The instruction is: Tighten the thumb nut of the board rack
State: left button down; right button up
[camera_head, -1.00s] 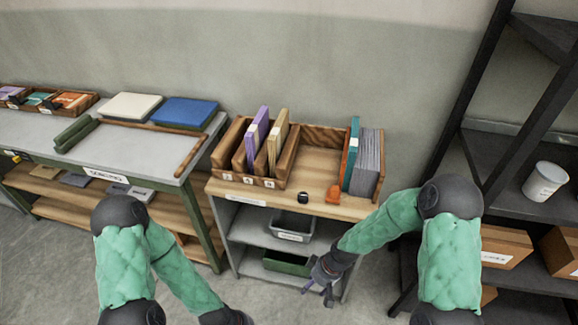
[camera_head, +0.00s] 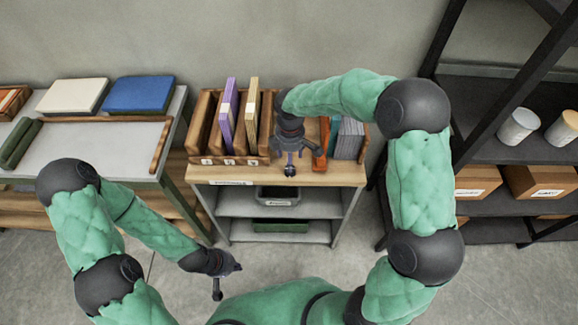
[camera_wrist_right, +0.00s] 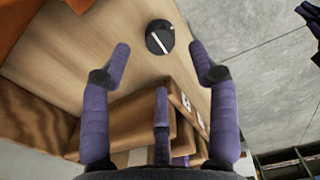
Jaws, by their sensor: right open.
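The thumb nut appears as a small round black knob with a white line on its top (camera_wrist_right: 160,37), on the wooden top of the cabinet. It also shows in the head view (camera_head: 290,170), close to the front edge. The wooden board rack (camera_head: 234,161) stands left of it, with purple and tan boards upright in its slots. My right gripper (camera_head: 291,157) is above the cabinet top, pointing down, and open. In the right wrist view, its purple fingers (camera_wrist_right: 159,55) are spread, with the knob just beyond their tips. My left gripper (camera_head: 228,280) hangs open and empty over the floor.
An orange piece (camera_head: 320,160) and upright teal and grey boards (camera_head: 349,139) stand close right of my right gripper. Lower shelves hold a grey bin (camera_head: 278,195) and a green tray (camera_head: 281,225). A grey table (camera_head: 90,151) is left, a dark shelf unit (camera_head: 500,150) right.

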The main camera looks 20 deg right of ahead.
jog(key=shift+f+b, duration=0.65)
jog(key=shift+f, duration=2.05)
jog(key=shift+c, duration=0.3)
jog(key=c, duration=1.1)
